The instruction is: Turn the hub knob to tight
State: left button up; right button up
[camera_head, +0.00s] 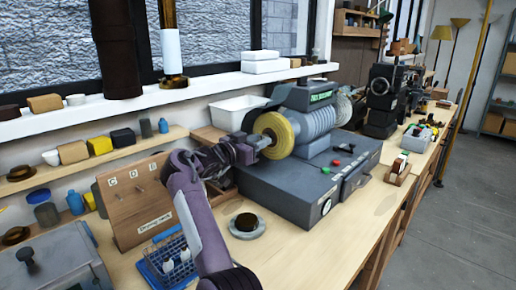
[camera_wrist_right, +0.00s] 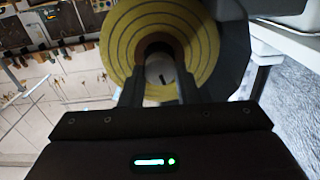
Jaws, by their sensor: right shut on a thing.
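The polishing machine (camera_head: 314,118) has a round yellow wheel (camera_head: 285,128) on its left end. My right gripper (camera_head: 262,141) reaches up to the middle of this wheel. In the right wrist view the ringed yellow wheel (camera_wrist_right: 122,45) fills the top middle. The pale hub knob (camera_wrist_right: 158,70) with a dark mark sits in its brown-rimmed centre. The two dark fingers of my right gripper (camera_wrist_right: 160,88) are shut on the hub knob, one on each side. In the head view the knob is hidden behind my gripper. My left gripper is not in view.
The machine stands on a dark grey cabinet (camera_head: 290,180) with small buttons. A wooden "Drying rack" board (camera_head: 135,205), a blue wire basket (camera_head: 165,262) and a round dark-topped dish (camera_head: 246,223) are near my arm. The bench front (camera_head: 330,250) is clear.

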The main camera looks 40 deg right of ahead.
pick_arm(q)
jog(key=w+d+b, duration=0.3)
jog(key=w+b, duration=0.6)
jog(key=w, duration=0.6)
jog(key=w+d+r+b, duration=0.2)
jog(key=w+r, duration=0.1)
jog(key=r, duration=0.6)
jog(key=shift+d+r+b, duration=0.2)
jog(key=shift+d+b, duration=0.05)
jog(key=shift+b, duration=0.15)
pick_arm(e)
jog(key=shift+s+f+m, duration=0.1)
jog(key=shift+f+m, duration=0.05)
jog(key=shift+m, duration=5)
jog(key=shift+s+f+m, duration=0.1)
jog(key=shift+f+m, duration=0.05)
jog(key=shift+m, duration=5)
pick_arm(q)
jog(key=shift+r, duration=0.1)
pick_arm(e)
jog(key=o, duration=1)
